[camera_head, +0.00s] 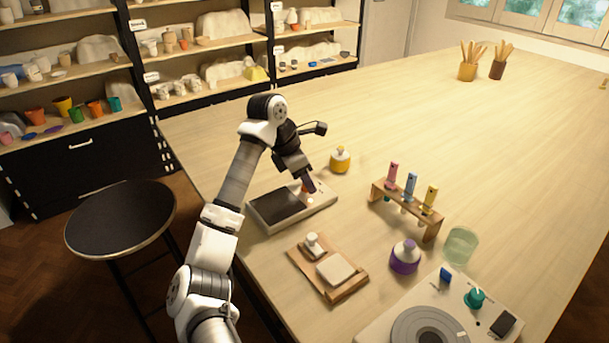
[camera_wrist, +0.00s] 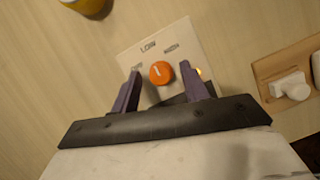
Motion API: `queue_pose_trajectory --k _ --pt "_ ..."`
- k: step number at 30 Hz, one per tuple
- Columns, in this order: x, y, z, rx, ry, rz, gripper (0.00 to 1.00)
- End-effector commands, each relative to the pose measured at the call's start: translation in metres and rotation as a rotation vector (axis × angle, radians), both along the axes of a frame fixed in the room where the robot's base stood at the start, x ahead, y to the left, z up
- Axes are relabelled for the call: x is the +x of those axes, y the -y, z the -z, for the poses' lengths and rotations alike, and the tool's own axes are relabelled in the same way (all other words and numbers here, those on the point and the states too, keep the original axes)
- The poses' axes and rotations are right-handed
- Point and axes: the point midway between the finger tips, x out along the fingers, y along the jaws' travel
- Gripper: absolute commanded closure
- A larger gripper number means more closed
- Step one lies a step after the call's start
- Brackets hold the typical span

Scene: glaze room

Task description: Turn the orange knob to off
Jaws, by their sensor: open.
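The orange knob (camera_wrist: 161,72) sits on a pale panel (camera_wrist: 135,58) in the wrist view, with a white pointer mark on its face. The word LOW shows above it; the other labels are too blurred to read. A small lit amber spot (camera_wrist: 199,72) shows to its right. In the head view the knob (camera_head: 305,188) is partly hidden by my gripper, on the right part of a device with a dark plate (camera_head: 276,206). My gripper (camera_wrist: 158,82) is open, its two dark fingers on either side of the knob in the wrist view. I cannot tell whether they touch it.
A yellow jar (camera_head: 340,161) stands just behind the device. A wooden board (camera_head: 346,288) with white pieces lies in front. A wooden rack (camera_head: 408,208) with coloured tubes, a purple jar (camera_head: 405,258) and a green glass (camera_head: 461,246) stand to the right. The far table is mostly clear.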

Motion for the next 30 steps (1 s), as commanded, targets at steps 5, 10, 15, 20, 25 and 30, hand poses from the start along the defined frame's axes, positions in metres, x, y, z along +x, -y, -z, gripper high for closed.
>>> queue_pose_trajectory --k 5,10,15,20,25,30 --pt "-0.0001 0.0001 0.0 0.0 0.0 0.001 0.55" --pt "-0.0001 0.0001 -0.0002 0.0 0.0 0.001 0.78" --pt "-0.0001 0.0 -0.0003 0.0 0.0 0.001 1.0" --pt "-0.0001 -0.0001 -0.0001 0.0 0.0 -0.005 1.0" --pt "-0.0004 -0.0002 0.0009 0.001 0.002 -0.045 1.0" --pt "-0.001 -0.0006 0.0027 0.002 0.003 -0.139 1.0"
